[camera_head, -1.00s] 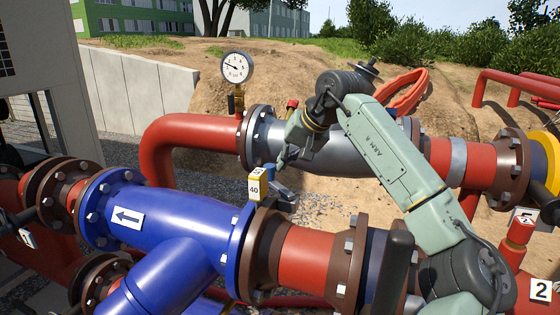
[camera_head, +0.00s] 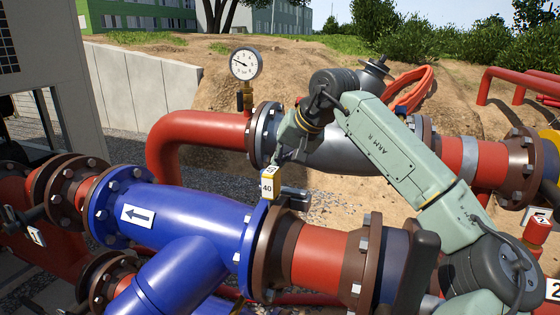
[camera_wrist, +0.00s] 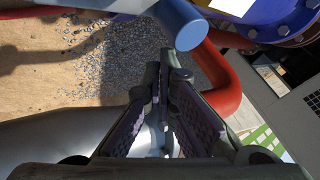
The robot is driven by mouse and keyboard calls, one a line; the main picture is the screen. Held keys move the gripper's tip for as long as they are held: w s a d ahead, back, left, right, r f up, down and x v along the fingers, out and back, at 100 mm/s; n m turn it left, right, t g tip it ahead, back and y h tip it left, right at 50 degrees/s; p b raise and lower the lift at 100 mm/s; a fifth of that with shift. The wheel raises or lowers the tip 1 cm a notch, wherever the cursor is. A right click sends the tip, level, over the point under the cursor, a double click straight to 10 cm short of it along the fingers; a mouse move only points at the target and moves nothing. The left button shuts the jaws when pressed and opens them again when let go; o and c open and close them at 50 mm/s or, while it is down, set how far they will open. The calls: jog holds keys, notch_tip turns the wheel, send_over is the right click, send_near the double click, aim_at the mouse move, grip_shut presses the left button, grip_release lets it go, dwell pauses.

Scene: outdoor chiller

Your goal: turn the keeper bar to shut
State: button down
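My gripper (camera_head: 277,158) points down just above a yellow block marked 40 (camera_head: 268,187), behind the blue pipe's flange. In the wrist view, my gripper's two fingers (camera_wrist: 166,72) run close together, with a thin grey strip between them. I cannot tell whether that strip is held. A blue round bar (camera_wrist: 182,25) ends just beyond the fingertips, apart from them in the picture. It may be the keeper bar, but I cannot be sure. A small dark part (camera_head: 296,200) sits right of the yellow block.
The blue pipe (camera_head: 190,215) with an arrow label lies in front. A grey pipe (camera_head: 345,155) runs behind my gripper. A pressure gauge (camera_head: 245,64) stands on the red pipe (camera_head: 195,128) at the left. Gravel shows below in the wrist view (camera_wrist: 90,60).

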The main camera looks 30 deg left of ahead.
dwell(0.4)
jog(key=v, duration=1.2)
jog(key=shift+s+f, duration=0.1)
jog(key=shift+s, duration=0.1)
